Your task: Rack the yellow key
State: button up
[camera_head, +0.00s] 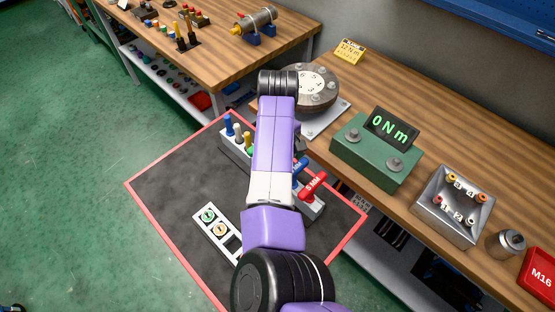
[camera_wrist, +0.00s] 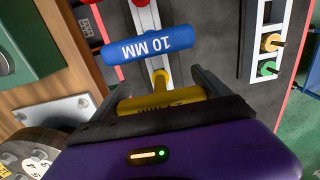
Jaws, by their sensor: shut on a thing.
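In the wrist view my gripper (camera_wrist: 156,90) is shut on the yellow key, with a finger at each end of its handle (camera_wrist: 160,103). The handle's lettering is partly covered by the gripper. Its yellow stem points at the pale rack (camera_wrist: 150,64); I cannot tell if the tip is seated. The blue 10 MM key (camera_wrist: 150,49) sits in the rack just beyond. In the head view my arm hides the gripper and the held key.
A white tray (camera_head: 213,232) with round pieces lies on the dark mat. A green torque display (camera_head: 376,150) and a bolted flange (camera_head: 313,90) stand on the bench close by.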

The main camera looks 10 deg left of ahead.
jog(key=shift+r+p, duration=0.9)
jog(key=shift+r, duration=0.25)
jog(key=shift+w, duration=0.1)
jog(key=shift+f+b, duration=1.05)
jog(key=shift+f, duration=1.15)
dwell(1.3)
jog(key=shift+f, duration=0.5)
jog(key=o, duration=1.8)
jog(key=shift+s+b, duration=0.2)
jog(key=shift+b, duration=0.1)
jog(key=r+p, duration=0.1)
jog(key=r, duration=0.1)
jog(key=r+p, duration=0.4)
jog(key=shift+w+a+r, duration=0.1)
jog(key=shift+w+r, duration=0.15)
jog(key=shift+r, duration=1.2)
